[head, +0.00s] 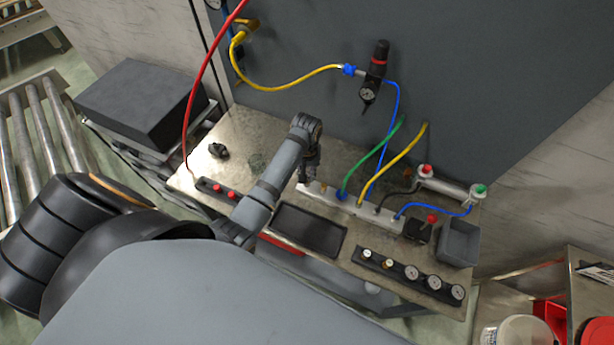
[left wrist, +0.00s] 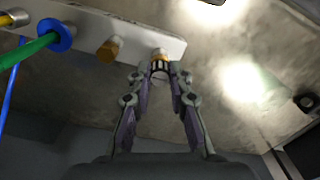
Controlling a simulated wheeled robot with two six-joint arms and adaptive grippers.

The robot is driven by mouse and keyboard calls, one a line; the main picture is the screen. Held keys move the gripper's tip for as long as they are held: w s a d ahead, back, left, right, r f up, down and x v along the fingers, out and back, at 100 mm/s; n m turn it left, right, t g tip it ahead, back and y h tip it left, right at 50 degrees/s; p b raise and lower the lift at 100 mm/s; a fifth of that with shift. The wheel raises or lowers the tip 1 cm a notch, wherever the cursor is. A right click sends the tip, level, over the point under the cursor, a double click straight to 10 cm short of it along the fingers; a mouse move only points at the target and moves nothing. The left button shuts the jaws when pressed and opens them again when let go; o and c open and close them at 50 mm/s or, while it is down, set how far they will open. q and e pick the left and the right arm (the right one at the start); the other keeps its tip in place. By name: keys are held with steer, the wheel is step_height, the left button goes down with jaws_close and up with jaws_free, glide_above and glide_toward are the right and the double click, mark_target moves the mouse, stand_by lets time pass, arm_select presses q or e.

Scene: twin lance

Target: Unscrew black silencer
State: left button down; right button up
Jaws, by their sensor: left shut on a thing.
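My left gripper (left wrist: 160,72) reaches the end of the pale manifold bar (left wrist: 135,35). Its fingers are shut around a small dark, ribbed piece with a brass-coloured base (left wrist: 159,53), which looks like the black silencer; the fingertips partly hide it. The piece is still at the bar's face. A brass-coloured plug (left wrist: 108,49) sits beside it, then a blue-collared fitting (left wrist: 60,36) with a green hose. In the head view my left gripper (head: 306,180) is over the bar's left end, and the silencer is hidden there. My right gripper is not in view.
On the bench, a black tray (head: 308,229) lies in front of the bar, with a gauge strip (head: 411,273) to its right. A grey bin (head: 458,242) stands at the right end. Yellow, green and blue hoses rise behind the bar. A red-button strip (head: 217,190) lies left.

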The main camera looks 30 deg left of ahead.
arm_select(q)
steer(key=n, duration=0.7)
steer(key=shift+n, duration=0.3)
steer(key=c, duration=1.4)
jaws_free()
